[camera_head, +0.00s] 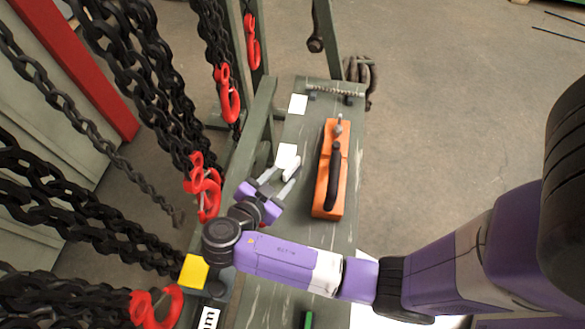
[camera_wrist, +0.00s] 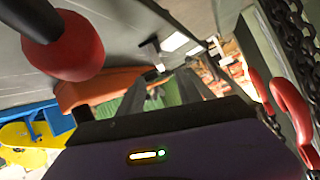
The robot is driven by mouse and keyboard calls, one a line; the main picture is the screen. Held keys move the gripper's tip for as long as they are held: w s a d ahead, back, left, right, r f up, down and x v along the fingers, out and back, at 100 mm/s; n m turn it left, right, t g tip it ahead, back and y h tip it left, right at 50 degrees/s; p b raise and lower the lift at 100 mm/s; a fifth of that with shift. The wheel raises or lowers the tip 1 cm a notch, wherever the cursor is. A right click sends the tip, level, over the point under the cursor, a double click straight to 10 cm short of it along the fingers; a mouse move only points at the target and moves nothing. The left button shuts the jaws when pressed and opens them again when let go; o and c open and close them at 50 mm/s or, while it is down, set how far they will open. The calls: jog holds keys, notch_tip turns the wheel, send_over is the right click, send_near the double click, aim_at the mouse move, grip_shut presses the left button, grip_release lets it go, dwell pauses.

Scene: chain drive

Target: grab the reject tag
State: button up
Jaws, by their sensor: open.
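No tag with readable "reject" lettering shows, so I cannot tell for certain which piece is the reject tag. A small white card (camera_head: 287,155) lies on the green bench just beyond my gripper (camera_head: 283,176). A second white card (camera_head: 298,104) lies farther along the bench. A yellow square (camera_head: 194,271) is at the near left. My gripper is open, its fingers pointing toward the nearer white card, with nothing seen between them. In the wrist view the fingers (camera_wrist: 165,90) point up the picture, and a white card (camera_wrist: 173,42) shows beyond them.
An orange tool with a black handle (camera_head: 331,170) lies on the bench (camera_head: 300,235) right of my gripper. Black chains with red hooks (camera_head: 207,190) hang close on the left. A green post (camera_head: 259,130) stands beside the bench. Open floor (camera_head: 450,90) is at right.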

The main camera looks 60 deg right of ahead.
aim_at(291, 168)
jog(key=shift+p+x, duration=0.45)
jog(key=shift+x, duration=1.05)
jog(key=p+x, duration=0.1)
jog(key=x, duration=0.4)
jog(key=shift+a, duration=0.1)
grip_shut()
